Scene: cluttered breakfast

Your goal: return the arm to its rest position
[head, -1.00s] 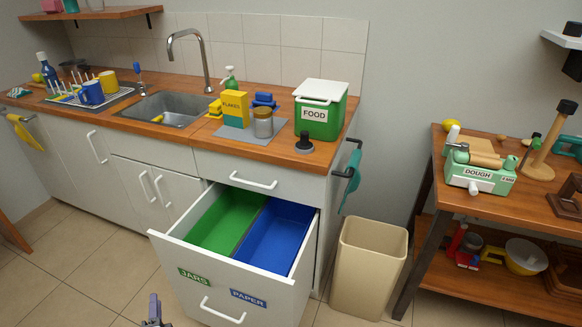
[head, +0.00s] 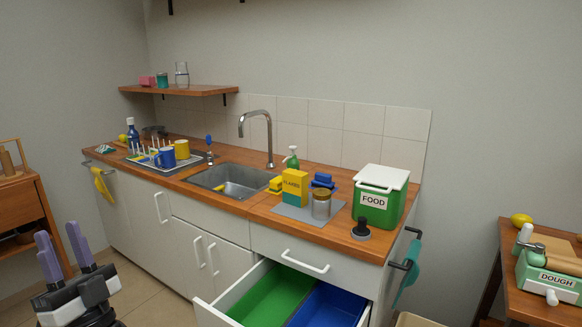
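My gripper (head: 62,254) shows at the lower left of the head view, with its purple fingers pointing up. The fingers stand apart and nothing shows between them. It is over the floor, in front of the counter's left cabinets and apart from them. Part of my arm below the gripper is cut off by the bottom edge of the view.
An open drawer (head: 205,314) with green and blue bins juts out at bottom centre. The wooden counter (head: 235,207) holds a sink, dish rack, flakes box, jar and green food bin (head: 378,208). Side tables stand at far left (head: 20,208) and right (head: 533,313).

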